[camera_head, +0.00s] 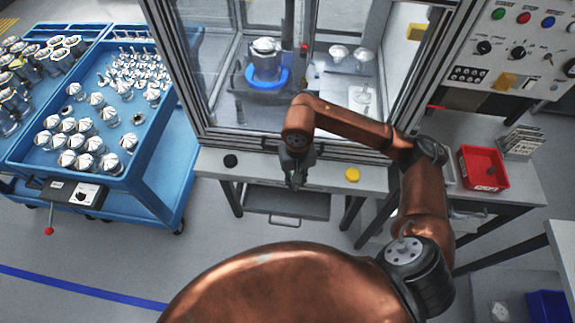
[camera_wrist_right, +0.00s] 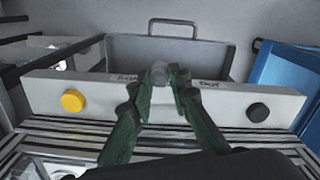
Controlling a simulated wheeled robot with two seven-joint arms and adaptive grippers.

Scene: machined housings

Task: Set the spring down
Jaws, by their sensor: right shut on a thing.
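My right gripper (camera_head: 295,180) hangs in front of the machine's front ledge, between the black and yellow buttons. In the right wrist view my right gripper (camera_wrist_right: 169,80) has its green fingers closed together at the tips. A small grey round-ended piece, which looks like the spring (camera_wrist_right: 159,72), sits at the fingertips. Its coils cannot be made out. In the head view the spring is too small or hidden to tell. The ledge (camera_wrist_right: 220,100) carries partly covered lettering on either side of the fingers. My left gripper is not in view.
A black button (camera_head: 231,160) and a yellow button (camera_head: 352,174) sit on the ledge. A grey drawer (camera_head: 286,203) is below. Behind the frame, a housing (camera_head: 265,60) stands on a blue ring (camera_head: 267,84). A blue cart (camera_head: 150,135) with metal parts is left, a red bin (camera_head: 483,168) right.

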